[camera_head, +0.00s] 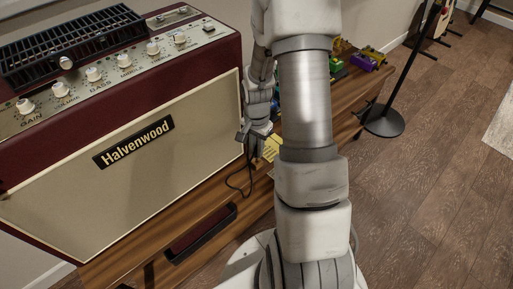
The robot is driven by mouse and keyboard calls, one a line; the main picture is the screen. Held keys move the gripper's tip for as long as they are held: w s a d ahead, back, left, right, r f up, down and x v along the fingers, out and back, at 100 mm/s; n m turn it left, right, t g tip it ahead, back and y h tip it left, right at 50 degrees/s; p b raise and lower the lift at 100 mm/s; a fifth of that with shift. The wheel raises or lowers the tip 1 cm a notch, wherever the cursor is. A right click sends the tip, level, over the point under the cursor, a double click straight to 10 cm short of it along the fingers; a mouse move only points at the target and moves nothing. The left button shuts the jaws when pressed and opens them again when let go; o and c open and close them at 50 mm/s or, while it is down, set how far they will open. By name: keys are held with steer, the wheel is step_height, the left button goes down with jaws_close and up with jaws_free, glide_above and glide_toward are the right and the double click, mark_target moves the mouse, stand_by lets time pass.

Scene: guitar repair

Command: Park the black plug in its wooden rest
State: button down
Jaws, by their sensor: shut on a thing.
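My gripper (254,134) is beside the right end of the amplifier, low over the wooden cabinet top, partly behind my own arm. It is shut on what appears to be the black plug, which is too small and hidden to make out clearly. A thin black cable (249,178) hangs in a loop just below the gripper, over the cabinet's front edge. I cannot make out the wooden rest; my arm covers much of that part of the top.
The dark red amplifier (135,158) fills the left of the wooden cabinet (150,264). A yellow note (271,148) lies right of my gripper. Small coloured things (366,60) sit at the cabinet's far end. A black stand (384,120) is on the floor at right.

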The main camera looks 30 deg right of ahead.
steer(key=shift+f+b, duration=0.9)
steer(key=shift+f, duration=0.3)
stand_by(0.6)
steer(key=shift+c, duration=1.8)
jaws_free()
steer(key=shift+r, duration=0.15)
steer(key=shift+r+p, duration=3.1)
steer(key=shift+r, duration=0.85)
steer(key=shift+s+f, duration=0.1)
